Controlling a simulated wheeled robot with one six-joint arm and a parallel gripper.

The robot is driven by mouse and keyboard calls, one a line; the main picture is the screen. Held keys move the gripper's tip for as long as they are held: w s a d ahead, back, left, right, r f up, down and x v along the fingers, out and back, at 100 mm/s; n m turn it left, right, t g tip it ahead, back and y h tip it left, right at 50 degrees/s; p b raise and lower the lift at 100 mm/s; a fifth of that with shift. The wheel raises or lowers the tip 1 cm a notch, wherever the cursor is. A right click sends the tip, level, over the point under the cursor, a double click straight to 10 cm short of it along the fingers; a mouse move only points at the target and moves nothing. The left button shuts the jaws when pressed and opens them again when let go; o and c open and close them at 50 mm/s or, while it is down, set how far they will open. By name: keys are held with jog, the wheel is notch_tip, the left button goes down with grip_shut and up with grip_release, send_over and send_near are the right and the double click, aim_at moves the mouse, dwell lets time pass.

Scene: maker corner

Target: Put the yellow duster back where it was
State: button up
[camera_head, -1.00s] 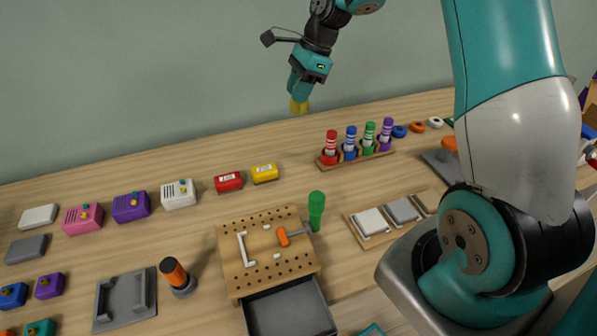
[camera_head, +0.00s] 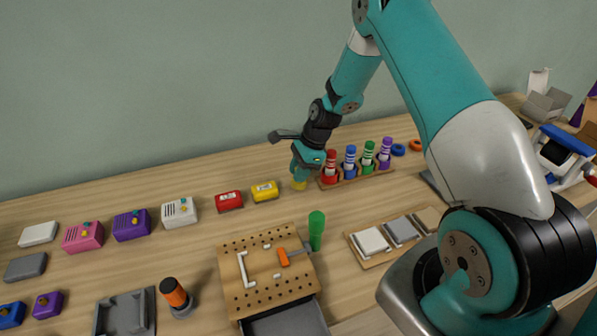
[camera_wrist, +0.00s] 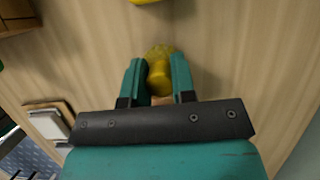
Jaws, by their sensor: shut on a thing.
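The yellow duster (camera_head: 299,184) is in my gripper (camera_head: 298,176), low over the back of the table in the head view. In the wrist view the yellow duster (camera_wrist: 158,68) sits between the two teal fingers of my gripper (camera_wrist: 157,82), which are shut on it. Its rounded yellow end shows past the fingertips. I cannot tell whether it touches the tabletop. The spot below it lies between a yellow box and the marker rack.
A yellow box (camera_head: 265,191) and a red box (camera_head: 229,201) stand just left. The wooden rack with several coloured markers (camera_head: 362,176) stands close on the right. A green upright handle (camera_head: 316,230) and a pegboard (camera_head: 262,290) are in front.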

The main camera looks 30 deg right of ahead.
jog(key=shift+f, duration=0.25)
jog(key=shift+f, duration=0.1)
jog(key=o, duration=0.9)
